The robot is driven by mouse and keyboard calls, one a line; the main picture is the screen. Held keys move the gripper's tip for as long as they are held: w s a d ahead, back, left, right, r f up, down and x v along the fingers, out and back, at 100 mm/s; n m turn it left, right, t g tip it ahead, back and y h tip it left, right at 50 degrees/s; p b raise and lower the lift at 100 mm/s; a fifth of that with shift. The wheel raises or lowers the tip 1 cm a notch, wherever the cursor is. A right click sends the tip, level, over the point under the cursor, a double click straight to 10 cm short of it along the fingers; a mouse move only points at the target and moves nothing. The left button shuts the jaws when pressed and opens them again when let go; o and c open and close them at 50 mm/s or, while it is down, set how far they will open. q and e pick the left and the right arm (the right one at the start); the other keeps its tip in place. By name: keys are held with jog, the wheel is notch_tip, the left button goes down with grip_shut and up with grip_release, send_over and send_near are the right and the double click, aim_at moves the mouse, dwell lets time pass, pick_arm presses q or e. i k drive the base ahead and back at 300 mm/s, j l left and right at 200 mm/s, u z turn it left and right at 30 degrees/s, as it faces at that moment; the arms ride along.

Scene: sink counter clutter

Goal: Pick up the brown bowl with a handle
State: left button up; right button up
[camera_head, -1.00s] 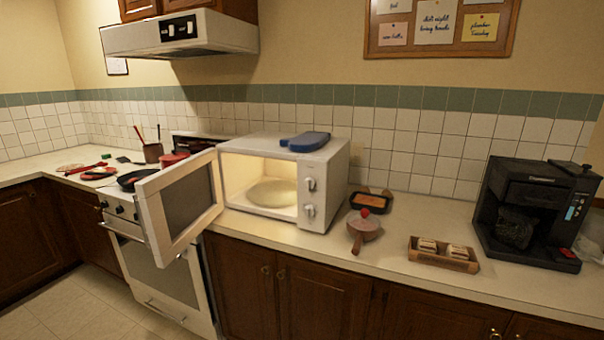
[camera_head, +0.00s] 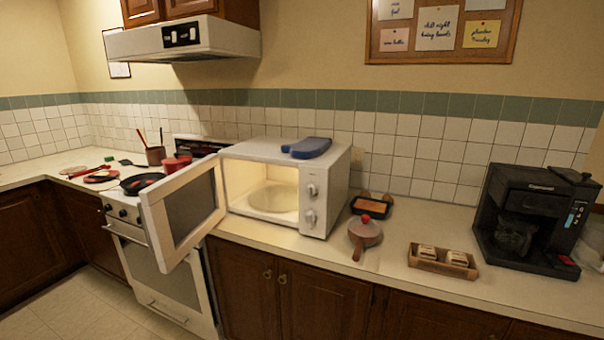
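The brown bowl with a handle (camera_head: 365,233) stands on the counter just right of the microwave. Its handle points toward the counter's front edge, and a small red round thing (camera_head: 366,218) shows at its top. I cannot tell whether the red thing is part of a lid or lies on it. Neither of my grippers is in view.
The microwave (camera_head: 327,190) stands left of the bowl with its door (camera_head: 183,213) open toward the front. A dark tray with orange content (camera_head: 372,205) is behind the bowl. A wooden box (camera_head: 443,260) and a black coffee machine (camera_head: 530,220) stand to the right.

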aim_at(361, 243)
jog(key=i+j+z, duration=0.25)
jog(key=j, duration=0.9)
jog(key=i+j+z, duration=0.25)
jog(key=j, duration=0.9)
jog(key=j+z, duration=0.25)
jog(key=j, duration=0.9)
